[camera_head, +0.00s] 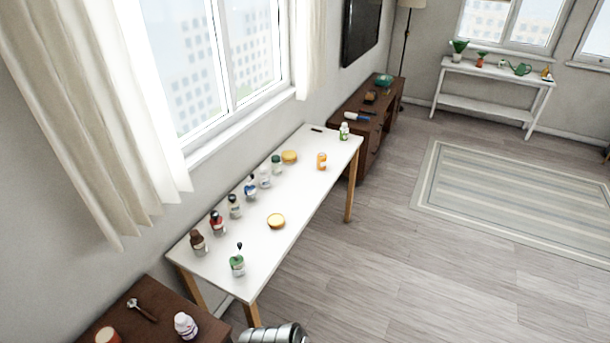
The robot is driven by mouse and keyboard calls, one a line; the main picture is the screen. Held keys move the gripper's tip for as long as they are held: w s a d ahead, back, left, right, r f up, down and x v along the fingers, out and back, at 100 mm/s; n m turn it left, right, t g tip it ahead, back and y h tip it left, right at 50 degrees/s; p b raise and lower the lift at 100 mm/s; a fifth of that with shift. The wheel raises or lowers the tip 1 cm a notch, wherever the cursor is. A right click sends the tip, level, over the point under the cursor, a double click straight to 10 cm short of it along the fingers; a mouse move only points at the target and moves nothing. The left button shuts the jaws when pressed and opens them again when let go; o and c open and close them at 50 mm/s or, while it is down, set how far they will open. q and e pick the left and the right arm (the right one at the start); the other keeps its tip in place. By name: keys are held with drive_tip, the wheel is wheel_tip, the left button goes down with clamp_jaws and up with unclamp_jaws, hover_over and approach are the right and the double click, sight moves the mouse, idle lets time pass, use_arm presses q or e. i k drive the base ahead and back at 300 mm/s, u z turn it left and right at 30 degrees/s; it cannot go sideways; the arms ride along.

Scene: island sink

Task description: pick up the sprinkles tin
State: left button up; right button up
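I cannot tell for certain which item is the sprinkles tin; no label is readable at this size. A white table (316,191) under the window carries several small containers. Along its wall side stand a brown jar (198,243), a red bottle with a dark cap (217,224) and several pale bottles. A white and green container (237,265) stands near the front end, and an orange one (321,161) farther back. On the brown table at lower left, a white container (185,325) stands beside a red-brown round one (107,336), cut by the frame. Neither gripper shows.
Two round yellow-topped items (276,221) lie on the white table. A spoon (141,309) lies on the brown table (165,305). A dark cabinet (375,115) stands beyond. The wooden floor (400,265) right of the tables is clear, with a striped rug (520,200) farther off.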

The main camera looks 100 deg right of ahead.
sight(322, 160)
drive_tip(key=z, duration=0.05)
drive_tip(key=i, duration=0.25)
drive_tip(key=z, duration=1)
